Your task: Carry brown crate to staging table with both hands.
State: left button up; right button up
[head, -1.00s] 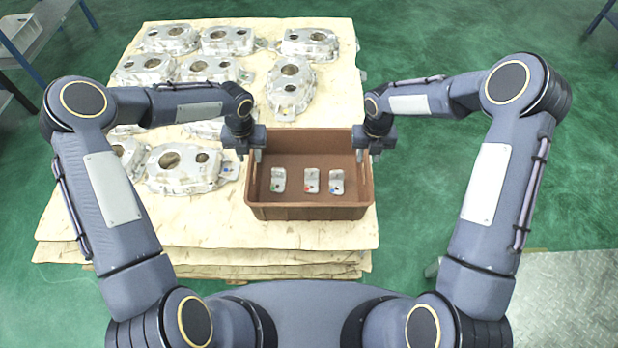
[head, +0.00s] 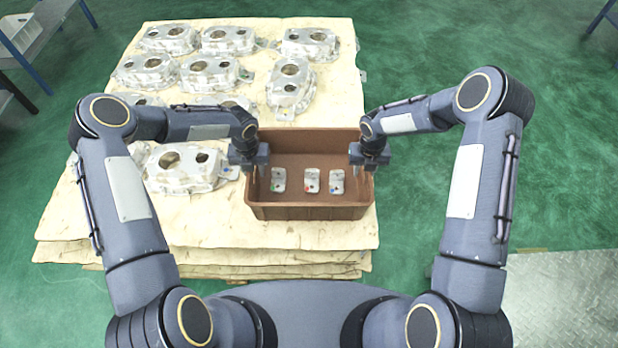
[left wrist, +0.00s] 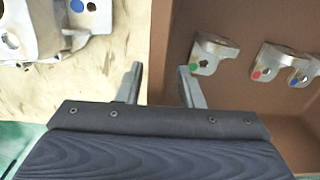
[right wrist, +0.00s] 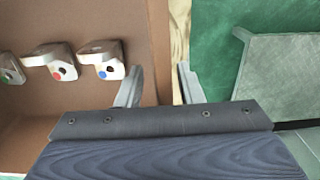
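The brown crate (head: 310,213) sits on the near right part of the board-topped stack. It holds three small metal brackets (head: 312,181) with green, red and blue dots. My left gripper (head: 251,172) is at the crate's left wall. In the left wrist view, its fingers (left wrist: 161,85) stand apart, one on each side of that wall. My right gripper (head: 368,170) is at the right wall. In the right wrist view, its fingers (right wrist: 159,88) are also apart with the wall between them. I cannot tell which table is the staging table.
Several aluminium castings (head: 187,167) lie on the pale board (head: 200,238) left of and behind the crate. Blue-framed furniture (head: 22,60) stands at the far left, and a blue leg (head: 603,15) shows at the far right.

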pick_arm(q)
jog(key=shift+c, duration=0.4)
pick_arm(e)
jog(key=shift+c, duration=0.4)
pick_arm(q)
grip_shut()
pick_arm(e)
grip_shut()
pick_arm(q)
jog(key=shift+r, duration=0.2)
pick_arm(e)
jog(key=shift+r, duration=0.2)
